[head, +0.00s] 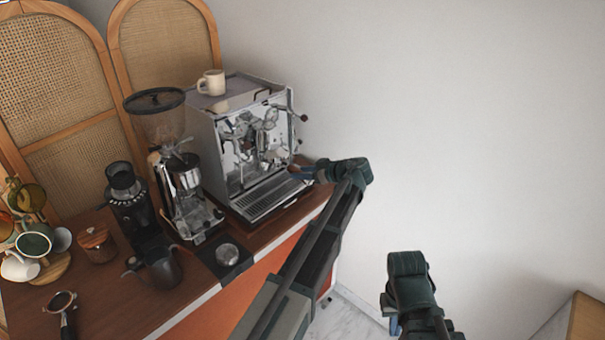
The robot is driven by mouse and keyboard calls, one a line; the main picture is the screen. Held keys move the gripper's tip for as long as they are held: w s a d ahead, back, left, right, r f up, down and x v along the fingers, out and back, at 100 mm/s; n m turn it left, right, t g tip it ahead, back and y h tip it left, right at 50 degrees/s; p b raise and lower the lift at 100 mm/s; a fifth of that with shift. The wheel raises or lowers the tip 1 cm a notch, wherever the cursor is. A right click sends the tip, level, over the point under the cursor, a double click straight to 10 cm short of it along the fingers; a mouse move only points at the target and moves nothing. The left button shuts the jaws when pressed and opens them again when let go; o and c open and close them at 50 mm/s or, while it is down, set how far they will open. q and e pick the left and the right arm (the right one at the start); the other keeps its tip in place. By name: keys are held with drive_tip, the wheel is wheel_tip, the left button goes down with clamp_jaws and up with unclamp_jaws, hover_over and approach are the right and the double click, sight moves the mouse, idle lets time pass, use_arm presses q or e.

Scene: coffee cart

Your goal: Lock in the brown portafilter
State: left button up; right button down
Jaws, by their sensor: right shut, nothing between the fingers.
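The espresso machine (210,140) stands at the back of the cart, its front facing right. A small brown end (293,168), which looks like the brown portafilter's handle, shows at the machine's front. My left gripper (303,173) is right beside this brown end, with its fingers pointing left. It is too small to tell whether they close on it. The portafilter's head and its fit in the group are hidden among the chrome parts. My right gripper (392,326) is shut and empty, low and to the right, away from the cart.
A second portafilter with a dark handle (67,318) lies at the cart's front left. Grinders (182,180), a dark pitcher (160,270), a tamper on a mat (228,254) and cups (20,267) crowd the left side. A cup (212,83) stands on the machine. The right side is free.

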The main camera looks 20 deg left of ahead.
use_arm(q)
drive_tip(key=o, duration=0.3)
drive_tip(key=p+v, duration=0.5)
drive_tip(key=v, duration=0.8)
drive_tip(key=shift+s+d+r+p, duration=0.1)
drive_tip(key=shift+s+d+p, duration=0.1)
drive_tip(key=shift+d+p, duration=0.15)
